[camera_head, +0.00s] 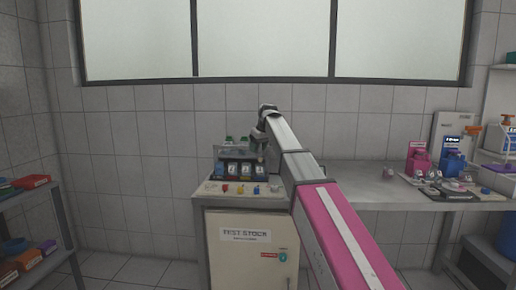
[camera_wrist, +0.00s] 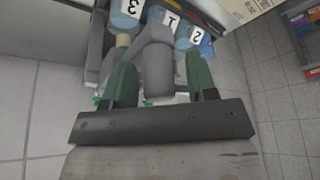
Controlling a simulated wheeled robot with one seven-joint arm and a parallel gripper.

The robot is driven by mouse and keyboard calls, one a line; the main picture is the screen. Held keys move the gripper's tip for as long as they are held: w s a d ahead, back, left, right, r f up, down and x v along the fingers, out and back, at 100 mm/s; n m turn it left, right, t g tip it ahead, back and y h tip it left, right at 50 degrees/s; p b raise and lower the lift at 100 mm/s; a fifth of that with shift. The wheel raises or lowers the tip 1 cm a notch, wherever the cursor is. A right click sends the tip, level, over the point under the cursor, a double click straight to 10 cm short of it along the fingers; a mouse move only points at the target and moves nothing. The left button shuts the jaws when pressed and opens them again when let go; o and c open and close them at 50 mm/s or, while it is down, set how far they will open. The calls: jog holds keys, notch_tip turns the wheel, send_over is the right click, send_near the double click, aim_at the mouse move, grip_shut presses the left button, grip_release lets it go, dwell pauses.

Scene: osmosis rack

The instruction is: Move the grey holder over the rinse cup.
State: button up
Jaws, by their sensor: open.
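My gripper (camera_wrist: 160,60) is open in the wrist view, with one green finger on each side of a grey upright part (camera_wrist: 157,75). This part looks like the grey holder; I cannot tell whether the fingers touch it. Beyond it are blue cups with white labels, marked 3 (camera_wrist: 125,12), 1 (camera_wrist: 168,22) and 2 (camera_wrist: 192,38). I cannot tell which is the rinse cup. In the head view my gripper is small and dark above the right end of the black rack (camera_head: 238,171), and the holder is not clear there.
The rack stands on a cabinet labelled TEST STOCK (camera_head: 246,235), with small coloured pieces (camera_head: 240,189) in front. Shelves (camera_head: 30,190) stand at the left. A tiled wall is behind.

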grip_shut()
jog(key=a, duration=2.1)
jog(key=shift+w+a, duration=0.15)
jog(key=shift+w, duration=0.2)
grip_release()
jog(key=shift+a, duration=0.15)
